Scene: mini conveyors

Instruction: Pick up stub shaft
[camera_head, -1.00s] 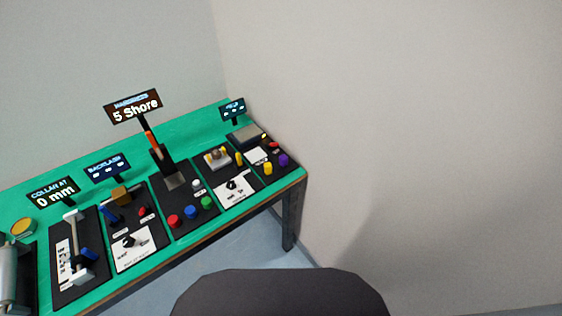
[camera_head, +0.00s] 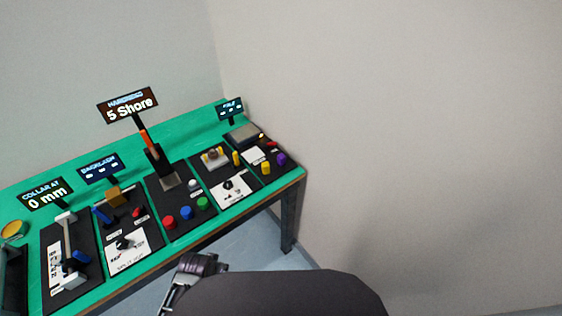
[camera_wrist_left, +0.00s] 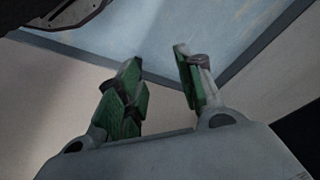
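I cannot pick out the stub shaft with certainty in either view. Small parts stand on the dark panels of the green bench (camera_head: 90,165) in the head view, too small to tell apart by name. My left gripper (camera_wrist_left: 155,58) shows in the left wrist view with its two green-padded fingers apart and nothing between them. It points toward pale blue floor and a beige surface, with no part near the fingertips. A grey jointed piece of my own arm shows at the bottom of the head view, below the bench's front edge. My right gripper is not in view.
Bench signs read "0 mm" (camera_head: 47,199) and "5 Shore" (camera_head: 130,107). Red (camera_head: 168,222), blue (camera_head: 186,213) and green (camera_head: 202,204) buttons sit near the front edge. A yellow round piece (camera_head: 14,231) is at the far left. Bare wall closes the right side.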

